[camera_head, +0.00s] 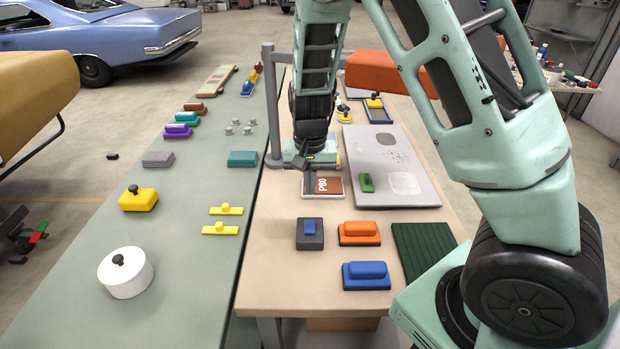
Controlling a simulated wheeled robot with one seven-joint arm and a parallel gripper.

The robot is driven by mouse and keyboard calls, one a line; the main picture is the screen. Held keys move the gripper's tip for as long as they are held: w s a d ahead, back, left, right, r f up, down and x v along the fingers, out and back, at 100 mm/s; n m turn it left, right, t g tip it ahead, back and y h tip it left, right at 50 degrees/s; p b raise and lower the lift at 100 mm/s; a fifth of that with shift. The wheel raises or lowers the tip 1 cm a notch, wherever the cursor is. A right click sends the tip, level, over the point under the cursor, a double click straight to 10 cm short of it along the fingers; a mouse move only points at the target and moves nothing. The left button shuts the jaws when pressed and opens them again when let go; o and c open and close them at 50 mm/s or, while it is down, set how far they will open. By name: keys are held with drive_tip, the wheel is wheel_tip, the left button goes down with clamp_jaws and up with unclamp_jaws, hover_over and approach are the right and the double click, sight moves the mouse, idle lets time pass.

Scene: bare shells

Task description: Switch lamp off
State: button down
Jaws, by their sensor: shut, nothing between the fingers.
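A grey upright post (272,105) stands on the wooden table, with a bar reaching right behind my arm. A long orange box-shaped head (385,73) shows right of my forearm and may be the lamp, but my arm hides how it joins the post. I cannot tell whether it is lit, and no switch is clearly visible. My gripper (318,166) points down low over the table, right of the post's foot and just behind a brown block marked P80 (328,186). Its fingers are small and partly hidden; it appears shut and empty.
Orange (359,233) and blue (366,275) sanding blocks lie in front. The green table (190,285) at left holds several blocks and a white round container (125,273).

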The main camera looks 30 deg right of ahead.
sight(310, 222)
wheel_tip(310, 222, down, 10)
drive_tip(key=shift+r+p, duration=0.1)
drive_tip(key=shift+p, duration=0.45)
drive_tip(key=shift+f, duration=0.3)
drive_tip(key=shift+r, duration=0.1)
drive_tip(key=shift+s+a+r, duration=0.25)
drive_tip(key=shift+s+a, duration=0.15)
drive_tip(key=shift+s, duration=0.2)
